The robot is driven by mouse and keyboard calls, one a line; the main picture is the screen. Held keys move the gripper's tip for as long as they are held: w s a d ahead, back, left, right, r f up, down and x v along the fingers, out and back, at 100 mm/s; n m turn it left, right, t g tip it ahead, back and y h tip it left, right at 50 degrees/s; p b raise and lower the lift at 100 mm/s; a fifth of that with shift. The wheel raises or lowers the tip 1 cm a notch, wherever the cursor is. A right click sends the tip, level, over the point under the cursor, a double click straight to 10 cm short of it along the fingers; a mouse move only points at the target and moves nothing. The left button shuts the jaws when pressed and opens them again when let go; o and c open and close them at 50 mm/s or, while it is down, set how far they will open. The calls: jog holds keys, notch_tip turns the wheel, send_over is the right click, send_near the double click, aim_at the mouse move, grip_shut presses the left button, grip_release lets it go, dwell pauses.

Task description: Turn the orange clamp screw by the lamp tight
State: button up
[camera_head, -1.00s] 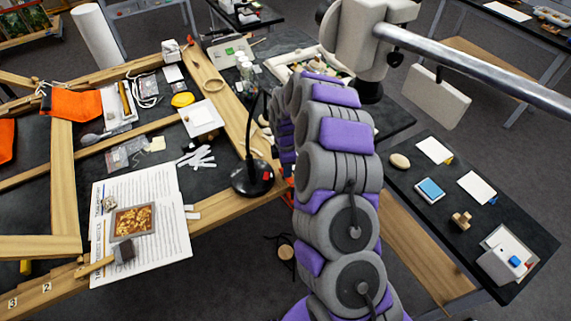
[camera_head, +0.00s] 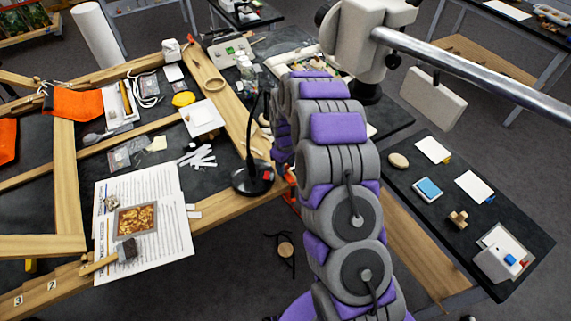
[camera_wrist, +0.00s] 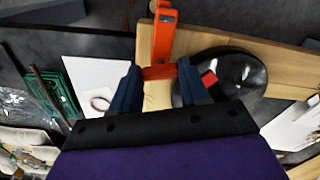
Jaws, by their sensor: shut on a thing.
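The orange clamp shows in the wrist view as an upright orange bar (camera_wrist: 163,35) over the wooden edge, with an orange crosspiece, the clamp screw (camera_wrist: 160,72), between my fingers. My gripper (camera_wrist: 160,90) has dark blue fingers and is shut on this orange part. The lamp's round black base (camera_wrist: 235,75) lies just to the right of my gripper there. In the head view the black lamp (camera_head: 253,177) stands on the wooden frame, and a bit of the orange clamp (camera_head: 291,198) shows beside my arm. My gripper is hidden behind my arm in the head view.
A printed sheet (camera_head: 168,243) with a gilt fragment (camera_head: 136,220) lies at left. White strips (camera_head: 200,157) and a white card (camera_head: 202,118) lie near the lamp. A grey stand with a metal bar (camera_head: 480,65) rises at right. A dark side table (camera_head: 455,215) holds small items.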

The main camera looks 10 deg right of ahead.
jog(key=m, duration=0.5)
jog(key=shift+w+r+m+p, duration=0.15)
jog(key=shift+w+m+p, duration=0.05)
jog(key=shift+m+p, duration=0.1)
jog(key=m, duration=0.4)
jog(key=shift+m, duration=0.3)
jog(key=m, duration=0.4)
jog(key=shift+m, duration=2.5)
jog(key=o, duration=1.1)
jog(key=shift+c, duration=0.2)
jog(key=shift+s, duration=0.1)
